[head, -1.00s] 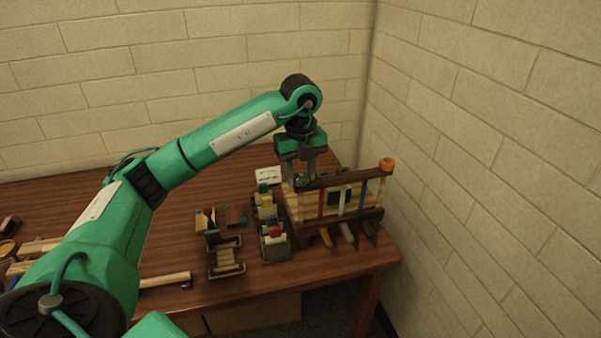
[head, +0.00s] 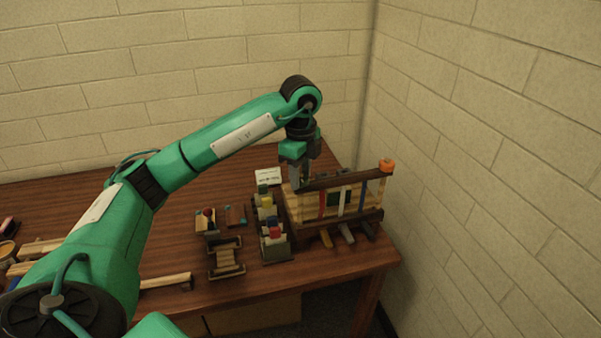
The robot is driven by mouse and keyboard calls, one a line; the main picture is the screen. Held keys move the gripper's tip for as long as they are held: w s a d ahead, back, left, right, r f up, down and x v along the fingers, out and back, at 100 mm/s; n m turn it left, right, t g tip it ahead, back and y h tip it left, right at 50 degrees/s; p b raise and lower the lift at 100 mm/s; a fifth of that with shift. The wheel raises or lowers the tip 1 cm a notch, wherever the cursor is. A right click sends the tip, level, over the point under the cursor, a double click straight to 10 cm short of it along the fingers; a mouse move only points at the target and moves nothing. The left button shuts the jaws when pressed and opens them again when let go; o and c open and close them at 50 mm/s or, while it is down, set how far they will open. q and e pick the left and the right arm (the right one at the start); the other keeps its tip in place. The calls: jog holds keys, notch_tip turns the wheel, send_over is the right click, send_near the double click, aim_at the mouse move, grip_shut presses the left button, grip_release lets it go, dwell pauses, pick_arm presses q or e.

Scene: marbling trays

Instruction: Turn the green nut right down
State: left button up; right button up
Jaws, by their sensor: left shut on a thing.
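My left gripper (head: 300,184) points straight down at the left end of the dark top bar of a wooden rack (head: 340,179). Its fingers are shut on the green nut, which they hide almost wholly in the head view. How far down the nut sits on the bar cannot be told. An orange nut (head: 387,165) sits on the right end of the same bar. My right gripper is not in view.
The rack holds red, white and blue strips, near the table's (head: 215,295) right edge and the wall. A holder with coloured bottles (head: 272,232) stands just left of it, with small wooden stands further left. A white card (head: 267,176) stands behind.

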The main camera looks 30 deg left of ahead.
pick_arm(q)
jog(key=shift+a+r, duration=0.1)
jog(key=shift+r, duration=0.1)
dwell(0.3)
jog(key=o, duration=0.8)
jog(key=shift+c, duration=0.2)
jog(key=shift+o, duration=1.1)
jog(key=shift+f, duration=0.1)
notch_tip(320, 180, up, 14)
jog(key=shift+f, duration=0.15)
